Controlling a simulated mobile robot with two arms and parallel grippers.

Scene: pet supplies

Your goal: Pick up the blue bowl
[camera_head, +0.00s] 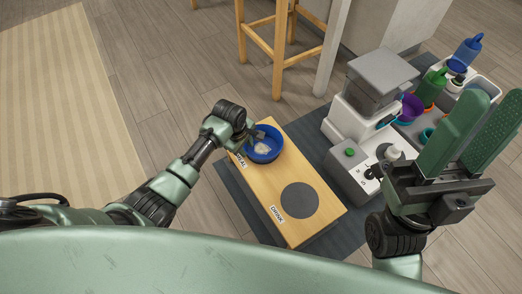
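The blue bowl (272,153) sits at the far end of a low wooden stand (281,173), with something pale inside it. My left gripper (256,138) is at the bowl's upper left rim, with its fingers over or at the rim. The dark wrist hides part of the fingers, and I cannot tell whether they have closed on the rim. My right gripper (482,132) is raised at the right side, well away from the bowl. Its two broad green fingers stand apart with a narrow gap and nothing between them.
A grey round spot marked "DRINK" (300,201) on the stand is empty. Right of it stands a white and grey machine (350,150) with a green button. Behind my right gripper are bottles and a purple bowl (411,108). A wooden stool (279,50) stands behind.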

